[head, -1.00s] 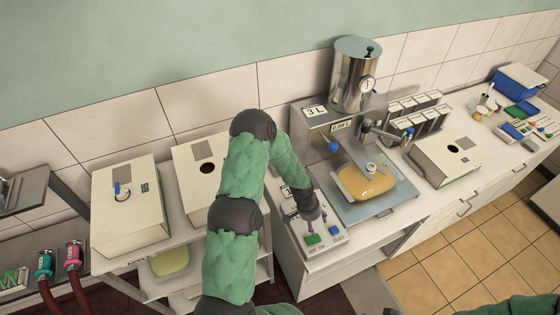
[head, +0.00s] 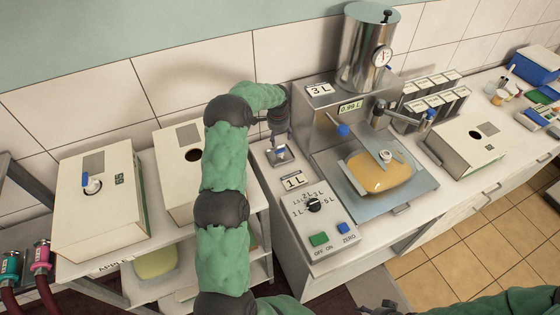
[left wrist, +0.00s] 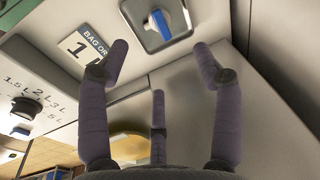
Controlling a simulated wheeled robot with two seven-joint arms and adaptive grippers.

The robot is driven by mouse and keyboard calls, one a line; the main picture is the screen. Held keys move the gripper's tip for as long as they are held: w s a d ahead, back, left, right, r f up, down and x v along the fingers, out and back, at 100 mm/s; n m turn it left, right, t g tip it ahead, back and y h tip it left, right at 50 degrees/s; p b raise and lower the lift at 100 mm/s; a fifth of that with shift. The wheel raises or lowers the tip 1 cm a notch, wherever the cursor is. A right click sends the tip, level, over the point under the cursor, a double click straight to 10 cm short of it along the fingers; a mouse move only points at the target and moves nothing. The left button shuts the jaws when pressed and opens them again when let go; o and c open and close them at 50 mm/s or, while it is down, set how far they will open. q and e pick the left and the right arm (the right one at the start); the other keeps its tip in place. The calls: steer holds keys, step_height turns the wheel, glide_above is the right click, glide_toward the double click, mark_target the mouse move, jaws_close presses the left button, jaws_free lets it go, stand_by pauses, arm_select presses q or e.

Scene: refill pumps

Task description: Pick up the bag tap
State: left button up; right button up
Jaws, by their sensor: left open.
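A small blue and white piece (left wrist: 163,22), which looks like the bag tap, sits in a square dark-rimmed holder in the left wrist view. In the head view it shows small (head: 280,153) at the far end of the control panel, just below my left gripper. My left gripper (head: 279,138) points down over the holder with its dark fingers spread. In the left wrist view its fingers (left wrist: 159,75) are open, empty and apart from the piece. My right arm enters at the bottom right of the head view; its dark end (head: 383,308) is cut off.
An orange bag (head: 382,176) lies on the filler's plate. Left stand white boxes, one with a blue tap (head: 86,178) at its hole.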

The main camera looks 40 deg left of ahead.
mark_target(280, 151)
arm_select(q)
steer(key=shift+w+a+f, duration=0.15)
steer(key=shift+w+f, duration=0.2)
steer(key=shift+f, duration=1.7)
steer(key=shift+w+a+f, duration=0.15)
steer(key=shift+w+f, duration=0.15)
steer(key=shift+f, duration=1.75)
steer(key=shift+w+a+f, duration=0.15)
steer(key=shift+w+f, duration=0.2)
steer(key=shift+f, duration=1.7)
steer(key=c, duration=0.9)
